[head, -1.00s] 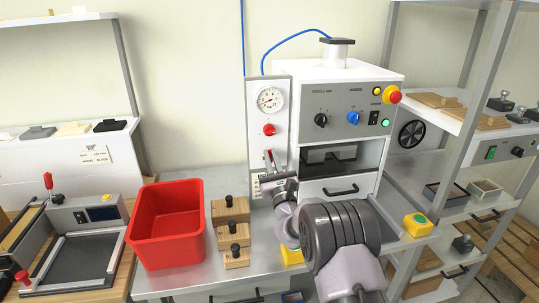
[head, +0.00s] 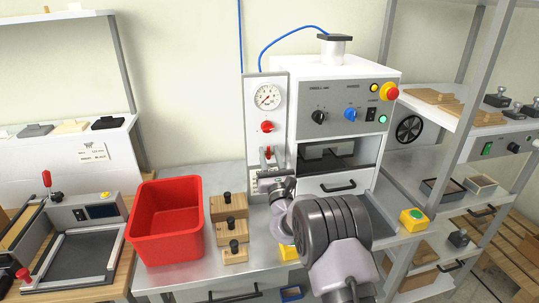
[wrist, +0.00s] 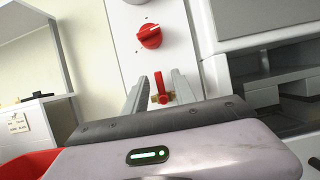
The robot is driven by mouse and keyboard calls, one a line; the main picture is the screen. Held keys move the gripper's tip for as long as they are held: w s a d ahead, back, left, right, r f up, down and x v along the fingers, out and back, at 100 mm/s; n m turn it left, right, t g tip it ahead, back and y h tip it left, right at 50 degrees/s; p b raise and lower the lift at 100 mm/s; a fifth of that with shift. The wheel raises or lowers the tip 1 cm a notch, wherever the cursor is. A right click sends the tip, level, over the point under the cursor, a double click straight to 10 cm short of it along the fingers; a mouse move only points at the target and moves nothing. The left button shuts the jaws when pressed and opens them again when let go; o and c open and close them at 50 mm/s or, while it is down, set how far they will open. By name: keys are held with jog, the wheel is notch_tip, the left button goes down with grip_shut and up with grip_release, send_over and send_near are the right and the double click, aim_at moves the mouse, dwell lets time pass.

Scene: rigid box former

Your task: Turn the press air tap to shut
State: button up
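The press air tap (head: 268,153) has a small red lever low on the white gauge panel (head: 253,120). In the wrist view, the tap (wrist: 159,84) shows its red lever pointing up in the picture from a brass body. My gripper (wrist: 159,86) is open, with one grey finger on each side of the tap and visible gaps to the lever. In the head view my gripper (head: 271,174) is at the foot of the panel, partly covering the area under the tap.
A red knob (head: 267,127) and a round gauge (head: 267,97) sit above the tap. The white press (head: 345,105) stands right of the panel. A red bin (head: 165,225) and wooden blocks (head: 232,230) stand on the bench to the left.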

jog(key=p+v, duration=0.1)
jog(key=v, duration=1.6)
jog(key=shift+s, duration=0.2)
